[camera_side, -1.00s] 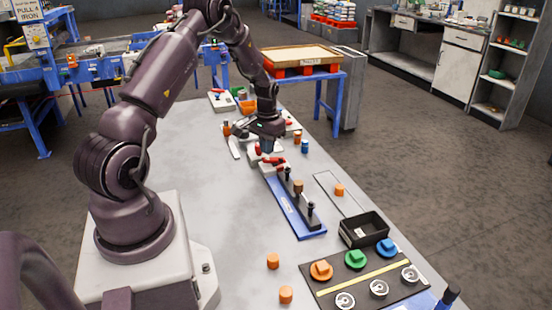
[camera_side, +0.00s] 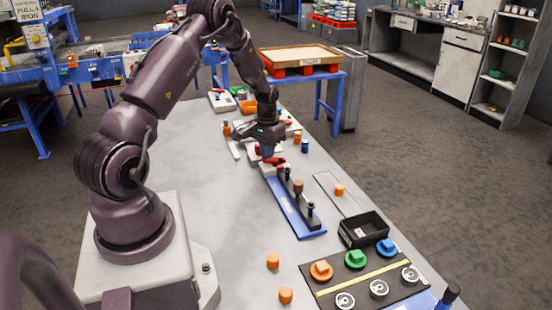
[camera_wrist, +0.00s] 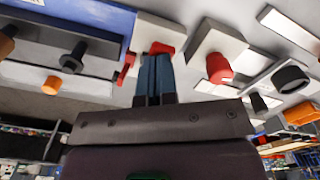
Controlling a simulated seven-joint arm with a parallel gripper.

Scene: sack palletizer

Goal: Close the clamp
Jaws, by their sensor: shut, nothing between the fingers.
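The clamp (camera_side: 278,162), a pale block with red parts, sits at the far end of the blue fixture strip on the table. My gripper (camera_side: 267,155) points down right at it, with its fingers in front of part of it. In the wrist view the closed blue-grey fingers (camera_wrist: 154,72) reach to a pale block with a red part (camera_wrist: 161,48) behind their tips. Another red piece (camera_wrist: 125,68) shows just left of the fingers. My gripper is shut with nothing held. I cannot tell whether the fingers touch the clamp or how its lever stands.
The blue strip (camera_side: 305,228) carries a dark rail with pegs. A black bin (camera_side: 363,230) and a panel with coloured knobs (camera_side: 354,258) are nearer the camera. A grey block with a red knob (camera_wrist: 219,68) is right of the fingers.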

